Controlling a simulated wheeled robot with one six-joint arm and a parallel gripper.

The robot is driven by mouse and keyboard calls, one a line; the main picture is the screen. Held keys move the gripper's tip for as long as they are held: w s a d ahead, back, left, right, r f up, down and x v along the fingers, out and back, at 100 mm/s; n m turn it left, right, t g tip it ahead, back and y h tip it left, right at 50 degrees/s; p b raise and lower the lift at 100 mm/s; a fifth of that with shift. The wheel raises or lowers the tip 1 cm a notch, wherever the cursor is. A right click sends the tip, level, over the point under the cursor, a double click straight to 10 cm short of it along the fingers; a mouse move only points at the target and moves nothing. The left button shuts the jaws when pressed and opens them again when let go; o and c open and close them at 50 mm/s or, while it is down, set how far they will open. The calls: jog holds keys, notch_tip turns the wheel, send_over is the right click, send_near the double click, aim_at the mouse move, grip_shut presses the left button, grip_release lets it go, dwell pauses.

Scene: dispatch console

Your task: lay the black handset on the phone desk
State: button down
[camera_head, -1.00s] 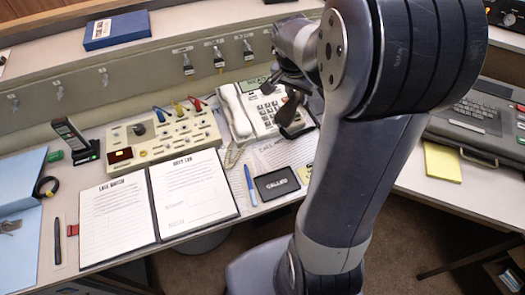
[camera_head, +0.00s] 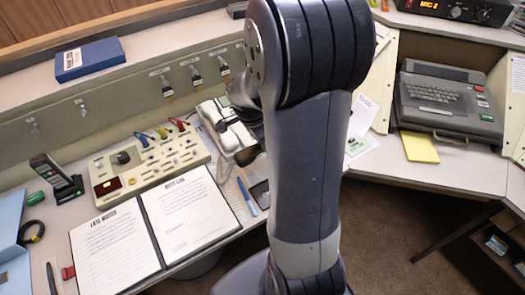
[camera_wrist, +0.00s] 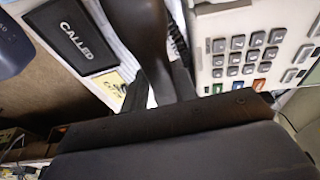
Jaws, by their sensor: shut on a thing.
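My gripper (camera_head: 228,122) is shut on the black handset (camera_head: 249,155), above the right part of the phone desk (camera_head: 55,222). In the wrist view the dark handset (camera_wrist: 141,30) rises between the fingers, and its top end is cut off by the frame. Part of it is hidden behind my arm in the head view. The white phone (camera_wrist: 245,45) with its keypad is close beside it on the right. I cannot tell whether the handset touches the desk.
A black "CALLED" pad (camera_wrist: 73,33) lies left of the handset in the wrist view. A switch panel (camera_head: 150,162), an open log binder (camera_head: 150,230) and a blue pen (camera_head: 247,197) are on the desk. A grey keyboard machine (camera_head: 447,103) stands on the right-hand desk.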

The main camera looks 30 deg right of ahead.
aim_at(255, 148)
jog(key=shift+a+x, duration=0.2)
jog(key=shift+x, duration=0.7)
jog(key=shift+a+x, duration=0.25)
jog(key=shift+x, duration=0.7)
jog(key=shift+f, duration=0.15)
jog(key=shift+f+b, duration=0.15)
jog(key=shift+b, duration=0.2)
jog(key=c, duration=1.1)
grip_release()
jog(key=p+v, duration=0.1)
jog(key=v, duration=1.1)
jog(key=shift+s+r+p, duration=0.1)
jog(key=shift+r+p, duration=0.1)
jog(key=shift+p, duration=0.1)
